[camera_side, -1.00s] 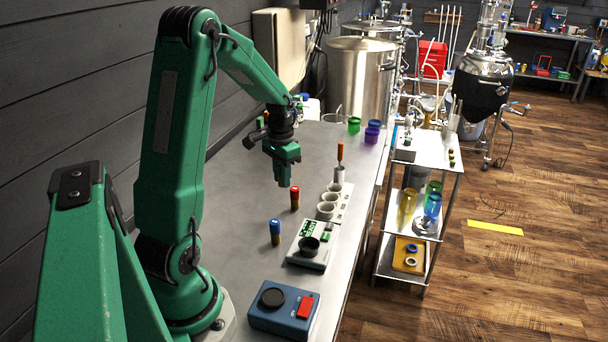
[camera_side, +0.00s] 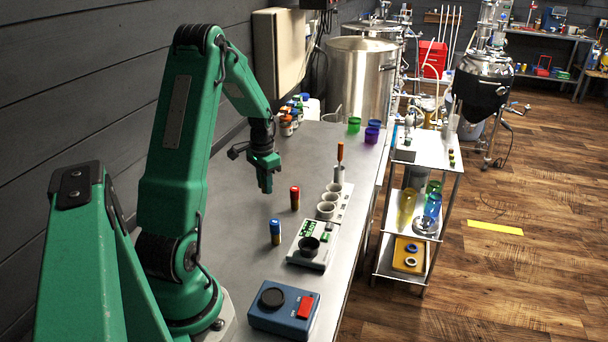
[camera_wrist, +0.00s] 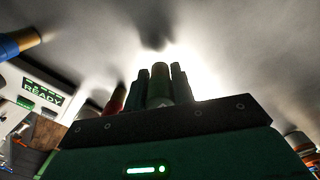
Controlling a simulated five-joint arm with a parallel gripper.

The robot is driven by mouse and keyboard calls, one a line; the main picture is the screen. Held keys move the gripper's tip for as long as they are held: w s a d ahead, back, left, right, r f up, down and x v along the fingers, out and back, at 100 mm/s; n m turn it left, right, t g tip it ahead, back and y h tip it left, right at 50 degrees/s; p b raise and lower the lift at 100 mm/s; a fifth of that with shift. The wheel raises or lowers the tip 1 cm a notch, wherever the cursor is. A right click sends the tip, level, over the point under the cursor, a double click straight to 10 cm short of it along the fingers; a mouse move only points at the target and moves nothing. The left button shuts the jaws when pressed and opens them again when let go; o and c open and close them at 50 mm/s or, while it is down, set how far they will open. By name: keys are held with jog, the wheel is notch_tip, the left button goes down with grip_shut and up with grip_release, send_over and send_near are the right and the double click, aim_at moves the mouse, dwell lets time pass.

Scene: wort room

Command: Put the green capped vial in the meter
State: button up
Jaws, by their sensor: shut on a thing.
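My gripper (camera_side: 265,182) is shut above the bare bench, left of and beyond the red capped vial. In the wrist view a vial (camera_wrist: 160,84) stands between the fingers, its colours dim against the glare; I take it for the green capped vial. In the side view the fingers hide it. The meter (camera_side: 325,240) is a pale box with a dark round well (camera_side: 309,246) and a green display. The display (camera_wrist: 43,93) reads READY in the wrist view. The held vial is apart from the meter.
A red capped vial (camera_side: 295,198) and a blue capped vial (camera_side: 275,232) stand on the bench (camera_side: 235,212) between my gripper and the meter. A pale holder with cups (camera_side: 327,210) lies beyond the meter. A blue box (camera_side: 283,310) is nearer. Small jars (camera_side: 287,124) stand against the wall.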

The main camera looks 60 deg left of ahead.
jog(key=shift+f, duration=1.25)
jog(key=shift+f, duration=0.15)
jog(key=o, duration=1)
notch_tip(320, 180, up, 12)
jog(key=shift+r, duration=0.15)
